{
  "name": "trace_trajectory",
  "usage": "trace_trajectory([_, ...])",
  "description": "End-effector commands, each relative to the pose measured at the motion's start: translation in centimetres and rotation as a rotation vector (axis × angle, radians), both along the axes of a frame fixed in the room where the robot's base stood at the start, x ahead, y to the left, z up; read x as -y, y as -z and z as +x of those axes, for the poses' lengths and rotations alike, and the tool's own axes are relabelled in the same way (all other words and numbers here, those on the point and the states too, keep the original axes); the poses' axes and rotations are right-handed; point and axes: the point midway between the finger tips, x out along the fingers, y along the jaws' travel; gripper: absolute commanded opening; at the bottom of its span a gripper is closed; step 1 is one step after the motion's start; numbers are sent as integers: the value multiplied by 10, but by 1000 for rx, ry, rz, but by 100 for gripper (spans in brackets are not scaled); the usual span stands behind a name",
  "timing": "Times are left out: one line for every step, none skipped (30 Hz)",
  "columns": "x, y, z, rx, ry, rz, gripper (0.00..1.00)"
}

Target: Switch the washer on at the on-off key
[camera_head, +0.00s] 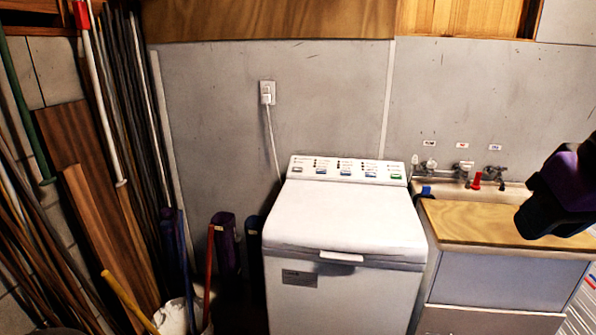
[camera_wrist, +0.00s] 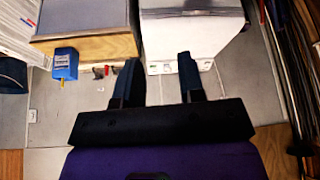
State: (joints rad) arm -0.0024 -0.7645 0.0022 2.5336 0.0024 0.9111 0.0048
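The white washer (camera_head: 345,225) stands against the grey wall with its lid shut. My gripper (camera_head: 545,212) is at the right, above the wooden counter and apart from the washer. In the wrist view, which looks upside down, my gripper (camera_wrist: 158,78) is open and empty. The washer (camera_wrist: 192,28) shows beyond it, its panel partly hidden by the fingers.
A wooden counter (camera_head: 470,222) with sink taps (camera_head: 460,172) adjoins the washer's right side. A blue box (camera_wrist: 65,64) shows by the counter in the wrist view. Poles and boards (camera_head: 100,200) lean at the left. A wall outlet (camera_head: 267,92) with a cord is above the washer.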

Motion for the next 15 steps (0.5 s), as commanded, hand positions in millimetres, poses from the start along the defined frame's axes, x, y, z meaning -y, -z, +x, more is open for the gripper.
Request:
trace_trajectory([0, 0, 0, 0, 0, 0, 36])
trace_trajectory([0, 0, 0, 0, 0, 0, 36])
trace_trajectory([0, 0, 0, 0, 0, 0, 36])
trace_trajectory([0, 0, 0, 0, 0, 0, 36])
trace_trajectory([0, 0, 0, 0, 0, 0, 36])
trace_trajectory([0, 0, 0, 0, 0, 0, 36])
trace_trajectory([0, 0, 0, 0, 0, 0, 36])
trace_trajectory([0, 0, 0, 0, 0, 0, 29])
trace_trajectory([0, 0, 0, 0, 0, 0, 20])
trace_trajectory([0, 0, 0, 0, 0, 0, 13])
trace_trajectory([0, 0, 0, 0, 0, 0, 6])
trace_trajectory([0, 0, 0, 0, 0, 0, 0])
trace_trajectory([0, 0, 0, 0, 0, 0, 0])
trace_trajectory([0, 0, 0, 0, 0, 0, 0])
trace_trajectory([0, 0, 0, 0, 0, 0, 0])
